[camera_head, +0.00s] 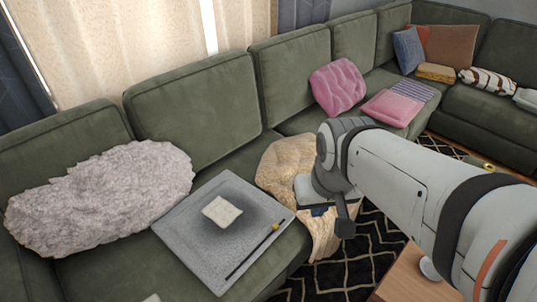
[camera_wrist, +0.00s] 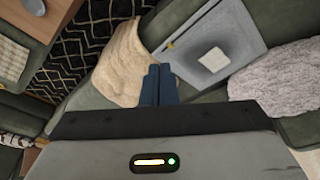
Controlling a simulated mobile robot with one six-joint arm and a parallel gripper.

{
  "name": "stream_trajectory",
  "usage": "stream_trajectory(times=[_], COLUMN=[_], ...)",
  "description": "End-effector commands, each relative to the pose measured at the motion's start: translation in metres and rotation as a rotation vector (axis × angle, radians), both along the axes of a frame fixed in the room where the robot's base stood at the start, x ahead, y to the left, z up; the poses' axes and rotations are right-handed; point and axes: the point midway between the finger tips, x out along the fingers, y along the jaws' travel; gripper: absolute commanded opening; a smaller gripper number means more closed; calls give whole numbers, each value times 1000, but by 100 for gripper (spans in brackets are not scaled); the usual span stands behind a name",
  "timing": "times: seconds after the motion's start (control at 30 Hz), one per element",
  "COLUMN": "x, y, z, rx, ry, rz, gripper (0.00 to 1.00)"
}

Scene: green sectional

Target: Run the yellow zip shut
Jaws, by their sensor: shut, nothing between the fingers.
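A flat grey panel (camera_head: 185,222) with a pale square patch (camera_head: 222,211) lies on the green sofa seat. A thin dark zip line (camera_head: 247,259) runs along its right side in the head view. A small yellow pull (camera_head: 276,227) sits at the upper end of that dark line; it also shows in the wrist view (camera_wrist: 170,44). My gripper (camera_head: 319,210) is to the right of the panel, apart from the pull. In the wrist view its blue fingers (camera_wrist: 158,84) are together, with nothing between them. The arm hides part of the gripper in the head view.
A cream throw (camera_head: 284,165) is draped over the seat beside my gripper. A shaggy grey cushion (camera_head: 105,195) lies left of the panel. Pink cushions (camera_head: 337,87) are further back. A wooden table (camera_head: 405,283) stands at lower right over a black patterned rug (camera_head: 350,262).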

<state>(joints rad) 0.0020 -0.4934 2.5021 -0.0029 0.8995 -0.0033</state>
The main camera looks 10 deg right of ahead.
Motion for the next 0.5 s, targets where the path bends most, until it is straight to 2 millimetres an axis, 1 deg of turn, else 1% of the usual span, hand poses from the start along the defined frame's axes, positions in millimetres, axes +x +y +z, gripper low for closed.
stream_trajectory(times=[0.07,0.17,0.27,0.37,0.4,0.47,0.5], x=[1,10,30,63,78,102,117], y=[0,0,3,1,0,-2,-3], z=[-1,-5,-15,-32,-40,-54,-64], rx=[0,8,23,47,57,74,85], ry=[2,13,40,79,97,123,141], rz=[-2,-20,-55,-127,-159,-211,-245], gripper=[0,0,0,0,0,0,0])
